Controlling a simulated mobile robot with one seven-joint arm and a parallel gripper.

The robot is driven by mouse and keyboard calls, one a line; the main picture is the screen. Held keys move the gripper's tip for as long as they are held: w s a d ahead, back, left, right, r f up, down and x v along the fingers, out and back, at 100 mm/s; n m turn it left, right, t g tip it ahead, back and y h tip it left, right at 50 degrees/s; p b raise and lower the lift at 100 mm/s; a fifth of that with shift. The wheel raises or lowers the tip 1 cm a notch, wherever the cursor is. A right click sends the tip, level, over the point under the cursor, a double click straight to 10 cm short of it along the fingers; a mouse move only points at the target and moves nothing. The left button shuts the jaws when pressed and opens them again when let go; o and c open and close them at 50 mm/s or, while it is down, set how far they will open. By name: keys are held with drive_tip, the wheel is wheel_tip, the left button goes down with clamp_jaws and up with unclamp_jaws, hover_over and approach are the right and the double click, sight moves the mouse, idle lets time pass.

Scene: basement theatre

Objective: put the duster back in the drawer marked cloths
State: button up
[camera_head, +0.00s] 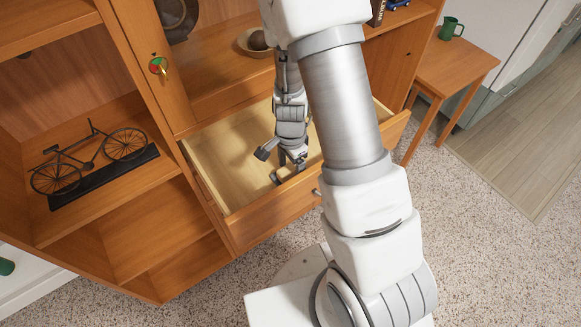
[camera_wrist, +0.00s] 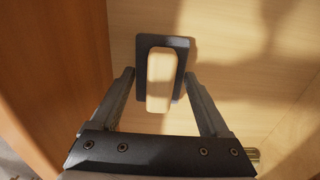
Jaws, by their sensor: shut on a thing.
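The duster (camera_wrist: 161,65) shows in the wrist view as a dark rectangular pad with a pale wooden grip on top. My gripper (camera_wrist: 159,88) is shut on it, with one finger at each long side. The duster is over the pale floor of the open drawer (camera_head: 228,172); I cannot tell whether it touches the floor. In the head view my gripper (camera_head: 275,168) is down inside this drawer, and I cannot make out the duster there. The drawer's front is seen from above, and no marking on it is readable.
The drawer belongs to a wooden cabinet with open shelves. A model bicycle (camera_head: 95,160) stands on the left shelf, and a bowl (camera_head: 253,43) on the shelf above the drawer. A side table (camera_head: 455,66) with a green mug (camera_head: 450,28) stands at the right. Most of the drawer floor looks clear.

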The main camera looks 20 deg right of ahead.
drive_tip(key=o, duration=1)
drive_tip(key=shift+o, duration=0.2)
drive_tip(key=shift+r, duration=0.1)
wheel_tip(320, 180, up, 12)
drive_tip(key=p, duration=0.2)
wheel_tip(320, 180, up, 13)
drive_tip(key=n+t+y, duration=0.1)
drive_tip(key=n+t, duration=0.1)
drive_tip(key=n, duration=0.4)
hover_over(290, 167)
drive_tip(key=s+a, duration=0.1)
drive_tip(key=s, duration=0.3)
drive_tip(key=s+r+n+t+h, duration=0.1)
drive_tip(key=s+r+n+t, duration=0.2)
drive_tip(key=s+r+n, duration=0.5)
drive_tip(key=shift+s+d+r+t, duration=0.3)
drive_tip(key=shift+s+d+r, duration=0.15)
drive_tip(key=shift+s+r, duration=0.2)
